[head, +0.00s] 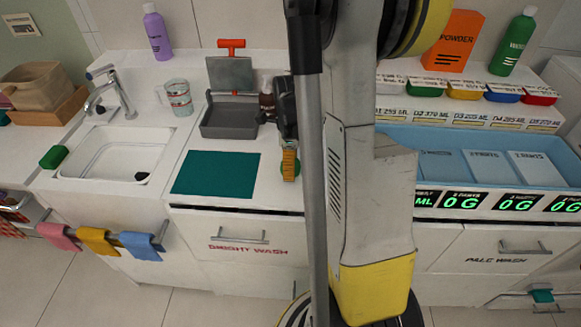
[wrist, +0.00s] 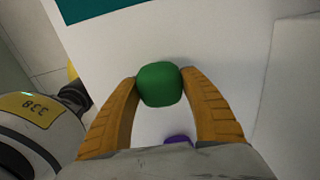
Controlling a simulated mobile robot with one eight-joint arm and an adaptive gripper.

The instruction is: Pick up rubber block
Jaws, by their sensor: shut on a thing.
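A green, rounded rubber block (wrist: 158,83) sits between the two orange-brown fingers of my gripper (wrist: 158,88) in the wrist view. Both fingertips touch its sides, so my gripper is shut on it. In the head view my gripper (head: 290,163) is over the white counter, just right of the teal mat. Only small green parts of the block show there beside the fingers. Whether the block still touches the counter is hard to tell. A small purple thing (wrist: 178,139) shows partly below the block in the wrist view.
The teal mat (head: 215,172) lies left of my gripper. A grey tray (head: 228,120) stands behind it. The white sink (head: 125,150) has another green block (head: 53,157) on its left edge. A blue basin (head: 450,140) is at right. Bottles stand along the back.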

